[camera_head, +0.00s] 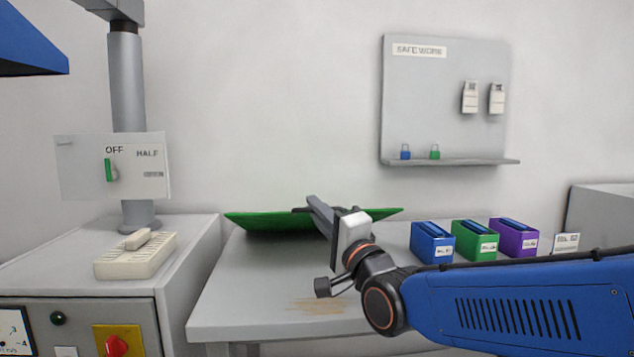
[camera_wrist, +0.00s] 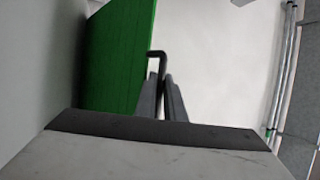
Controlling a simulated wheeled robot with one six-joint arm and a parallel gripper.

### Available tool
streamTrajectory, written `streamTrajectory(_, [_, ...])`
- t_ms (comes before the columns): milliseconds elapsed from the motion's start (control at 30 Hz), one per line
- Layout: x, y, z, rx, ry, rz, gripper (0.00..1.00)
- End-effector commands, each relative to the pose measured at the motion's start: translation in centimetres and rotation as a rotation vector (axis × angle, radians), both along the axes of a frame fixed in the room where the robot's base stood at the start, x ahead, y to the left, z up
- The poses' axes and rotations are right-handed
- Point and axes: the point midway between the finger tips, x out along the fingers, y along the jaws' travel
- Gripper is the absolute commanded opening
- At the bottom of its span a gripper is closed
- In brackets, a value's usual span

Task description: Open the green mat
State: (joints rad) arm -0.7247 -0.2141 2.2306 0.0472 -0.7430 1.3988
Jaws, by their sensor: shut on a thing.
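The green mat (camera_head: 272,220) is at the back of the grey table, with its near side raised and tilted up toward the wall. In the wrist view the green mat (camera_wrist: 118,55) fills the upper left as a slanted flat panel. My gripper (camera_head: 312,208) reaches to the mat's middle from the front right. In the wrist view my gripper (camera_wrist: 162,88) is shut on a thin dark bent handle (camera_wrist: 155,54) beside the mat's edge. The arm hides part of the mat, and what lies under it cannot be seen.
Blue (camera_head: 432,243), green (camera_head: 474,241) and purple (camera_head: 514,238) boxes stand on the table at right, behind my arm. A grey cabinet (camera_head: 190,250) with a pale block (camera_head: 136,257) and a post with an OFF/HALF switch panel (camera_head: 112,166) stands left.

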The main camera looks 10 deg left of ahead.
Motion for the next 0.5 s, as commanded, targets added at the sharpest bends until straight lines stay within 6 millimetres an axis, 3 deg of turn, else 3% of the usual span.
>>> streamTrajectory(33, [0.3, 0.1, -1.5, -0.006, 0.009, -0.002, 0.00])
streamTrajectory(200, [-0.2, 0.0, -4.2, -0.006, 0.008, 0.000, 0.00])
streamTrajectory(500, [-1.0, -0.3, -6.4, -0.004, 0.008, -0.001, 0.00])
